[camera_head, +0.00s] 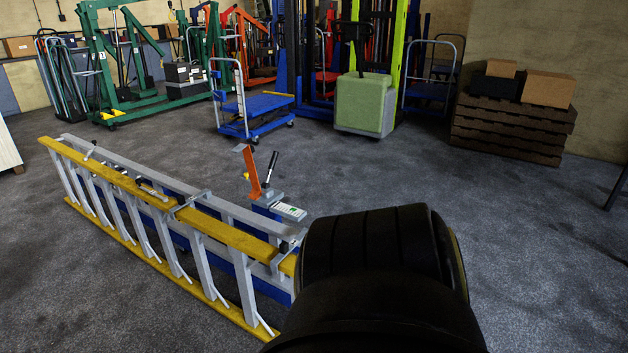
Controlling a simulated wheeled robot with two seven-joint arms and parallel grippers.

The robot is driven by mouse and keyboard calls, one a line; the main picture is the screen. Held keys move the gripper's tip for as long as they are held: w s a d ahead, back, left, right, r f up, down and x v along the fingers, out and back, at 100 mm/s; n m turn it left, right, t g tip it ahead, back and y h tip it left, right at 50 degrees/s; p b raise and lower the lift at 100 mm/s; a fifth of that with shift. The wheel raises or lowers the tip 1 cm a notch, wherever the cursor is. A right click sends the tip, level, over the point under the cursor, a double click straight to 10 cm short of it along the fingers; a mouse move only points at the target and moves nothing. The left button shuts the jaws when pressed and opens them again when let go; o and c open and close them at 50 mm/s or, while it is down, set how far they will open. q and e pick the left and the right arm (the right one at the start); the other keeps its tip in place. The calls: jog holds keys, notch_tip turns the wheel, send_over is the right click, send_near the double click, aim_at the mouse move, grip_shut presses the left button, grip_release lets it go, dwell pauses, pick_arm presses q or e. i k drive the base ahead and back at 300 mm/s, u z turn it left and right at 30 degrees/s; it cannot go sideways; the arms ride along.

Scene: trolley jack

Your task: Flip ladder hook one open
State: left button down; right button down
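A folded ladder (215,228) with yellow and grey rails lies on its side on the floor, running from the far left to the lower middle. A grey metal hook or bracket (184,203) spans its rails near the middle. Another grey bracket (279,258) sits near its close end, beside the black arm link. I cannot tell which is ladder hook one, or whether either is open. Small metal parts also lie along the upper rail toward the far end. Neither gripper shows. A large black link, mine, hides the lower middle and part of the ladder's near end.
Behind the ladder stands an orange bracket (248,172) with a black lever (270,169).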

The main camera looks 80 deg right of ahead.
aim_at(285, 249)
jog(key=z, duration=2.95)
